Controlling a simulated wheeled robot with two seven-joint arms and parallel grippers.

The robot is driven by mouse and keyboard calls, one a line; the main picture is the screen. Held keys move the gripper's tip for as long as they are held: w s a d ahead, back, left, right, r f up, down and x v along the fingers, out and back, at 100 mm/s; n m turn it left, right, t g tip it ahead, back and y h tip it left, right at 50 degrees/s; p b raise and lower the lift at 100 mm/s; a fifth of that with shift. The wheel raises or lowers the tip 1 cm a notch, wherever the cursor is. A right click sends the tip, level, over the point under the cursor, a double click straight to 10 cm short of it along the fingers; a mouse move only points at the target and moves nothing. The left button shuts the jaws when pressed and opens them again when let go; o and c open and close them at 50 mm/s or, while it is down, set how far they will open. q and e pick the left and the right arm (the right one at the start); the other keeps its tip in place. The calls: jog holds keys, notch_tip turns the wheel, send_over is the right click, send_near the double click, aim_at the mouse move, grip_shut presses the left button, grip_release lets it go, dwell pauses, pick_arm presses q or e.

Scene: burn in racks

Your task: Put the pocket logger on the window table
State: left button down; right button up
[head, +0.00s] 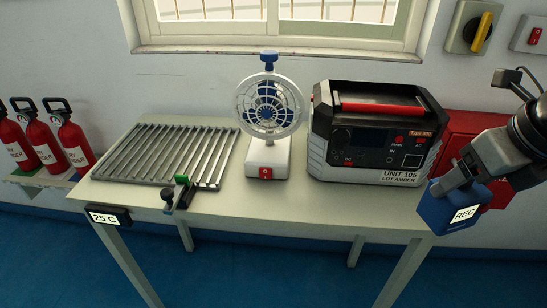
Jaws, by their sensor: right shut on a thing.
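The window table (330,210) is a pale table against the wall under the window. The pocket logger (437,210) appears to be the small blue box with a white "REC" label. My right gripper (452,184) is shut on it from above and holds it tilted at the table's right end. The logger overlaps the table's right front corner in the picture; whether it touches the table I cannot tell. My left gripper is not in view.
On the table stand a slatted metal rack (165,150), a small fan (267,155) and a black-and-grey power unit (370,160) marked "UNIT 105". A clamp (178,194) sits at the front edge. Bare tabletop runs along the front middle. A red case (462,130) stands right.

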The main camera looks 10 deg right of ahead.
jog(key=m, duration=0.1)
jog(key=d+r+m+h, duration=0.1)
jog(key=m, duration=0.2)
jog(key=shift+s+d+r+h, duration=0.15)
jog(key=shift+r+h, duration=0.15)
jog(key=w+a+f+p, duration=0.1)
jog(key=w+f, duration=0.3)
jog(key=w+a+f+p, duration=0.1)
jog(key=w+f, duration=0.3)
jog(key=w, duration=0.1)
jog(key=w+a+f+p, duration=0.2)
jog(key=w+f, duration=0.2)
jog(key=f, duration=0.1)
jog(key=shift+w, duration=0.15)
jog(key=shift+f, duration=0.15)
jog(key=o, duration=1.3)
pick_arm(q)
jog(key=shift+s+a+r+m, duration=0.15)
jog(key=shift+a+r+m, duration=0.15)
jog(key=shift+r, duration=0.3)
pick_arm(e)
jog(key=shift+o, duration=0.7)
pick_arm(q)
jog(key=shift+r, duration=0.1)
